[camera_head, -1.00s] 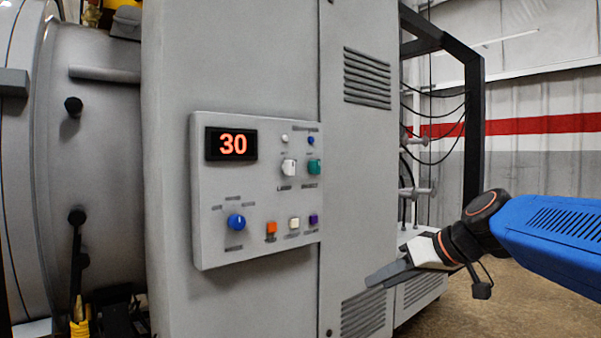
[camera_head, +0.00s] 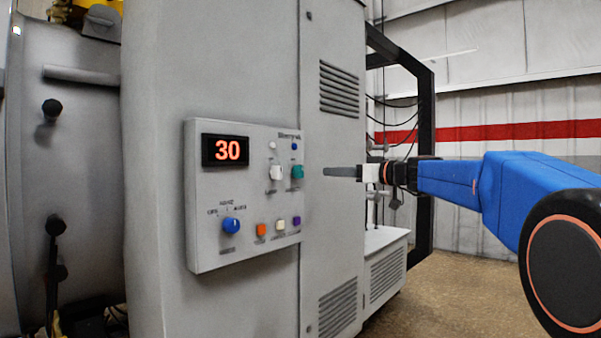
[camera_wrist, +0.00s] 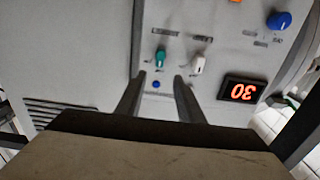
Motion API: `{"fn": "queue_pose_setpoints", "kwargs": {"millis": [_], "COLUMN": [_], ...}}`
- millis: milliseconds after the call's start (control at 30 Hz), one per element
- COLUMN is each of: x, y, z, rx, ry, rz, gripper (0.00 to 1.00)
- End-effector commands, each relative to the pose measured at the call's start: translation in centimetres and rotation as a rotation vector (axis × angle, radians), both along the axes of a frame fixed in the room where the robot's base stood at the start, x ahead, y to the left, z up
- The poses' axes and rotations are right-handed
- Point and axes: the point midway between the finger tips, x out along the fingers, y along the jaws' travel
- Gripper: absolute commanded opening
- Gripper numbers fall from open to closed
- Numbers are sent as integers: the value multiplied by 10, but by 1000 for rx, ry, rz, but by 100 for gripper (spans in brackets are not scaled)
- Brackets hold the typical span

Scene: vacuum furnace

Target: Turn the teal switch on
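The teal switch (camera_head: 297,172) is a small knob at the upper right of the grey control panel (camera_head: 208,190). A white switch (camera_head: 277,172) is just left of it. My gripper (camera_head: 325,171) is to the right of the panel, level with the teal switch and apart from it. In the wrist view the image is upside down; the teal switch (camera_wrist: 160,56) and the white switch (camera_wrist: 198,66) appear beyond the fingertips. The two fingers of my gripper (camera_wrist: 158,78) stand apart with nothing between them, so it is open.
The panel has a display (camera_head: 226,150) reading 30, a blue knob (camera_head: 230,225), and orange (camera_head: 261,230), white (camera_head: 280,225) and purple (camera_head: 296,221) buttons. A black frame (camera_head: 427,160) with cables stands behind. The floor at right is free.

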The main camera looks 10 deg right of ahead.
Motion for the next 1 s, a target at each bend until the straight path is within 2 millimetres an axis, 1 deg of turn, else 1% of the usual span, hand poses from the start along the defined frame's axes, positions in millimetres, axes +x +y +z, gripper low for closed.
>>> {"fn": "queue_pose_setpoints", "kwargs": {"millis": [100,600,800,1000], "x": [18,88,108,116], "y": [14,65,80,85], "z": [0,-1,-1,0], "rx": [0,0,0,0], "ry": [1,1,2,1], "rz": [4,3,2,1], "gripper": [34,34,34,34]}}
